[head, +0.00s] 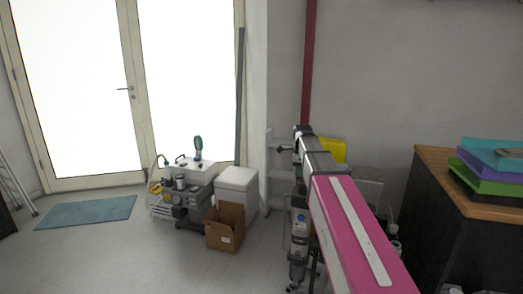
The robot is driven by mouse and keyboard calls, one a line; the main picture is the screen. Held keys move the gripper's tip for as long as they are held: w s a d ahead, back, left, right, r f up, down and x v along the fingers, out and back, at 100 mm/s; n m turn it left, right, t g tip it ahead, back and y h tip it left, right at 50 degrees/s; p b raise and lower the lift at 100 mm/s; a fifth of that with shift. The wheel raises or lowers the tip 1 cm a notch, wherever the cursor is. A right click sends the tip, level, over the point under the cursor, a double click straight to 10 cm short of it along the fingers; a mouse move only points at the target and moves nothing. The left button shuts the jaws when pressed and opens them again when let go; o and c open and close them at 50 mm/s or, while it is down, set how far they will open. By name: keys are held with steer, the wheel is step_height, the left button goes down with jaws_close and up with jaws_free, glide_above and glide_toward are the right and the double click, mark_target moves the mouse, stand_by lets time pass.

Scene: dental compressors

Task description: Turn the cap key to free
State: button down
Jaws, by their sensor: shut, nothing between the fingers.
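My arm reaches from the lower right toward the wall, with a pink link and grey joints. I cannot make out the cap key in this view. A compressor-like machine (190,195) with a white top and grey and dark parts stands on the floor left of my arm. A green-headed item (198,146) stands upright on its top. Part of another grey machine (299,220) shows beside my arm, which hides the rest.
A white cabinet (237,188) and an open cardboard box (225,228) stand right of the machine. A wood-topped dark cabinet (435,190) holds coloured trays at right. A yellow item (332,150) shows behind my arm. A blue mat (88,212) lies by bright glass doors; front-left floor is clear.

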mark_target(300, 181)
steer(key=shift+s+d, duration=0.4)
steer(key=shift+d, duration=0.1)
stand_by(1.2)
steer(key=shift+s+a, duration=0.2)
steer(key=shift+s, duration=0.2)
steer(key=shift+a, duration=0.1)
steer(key=shift+w+a, duration=0.1)
steer(key=shift+a, duration=0.2)
steer(key=shift+r, duration=3)
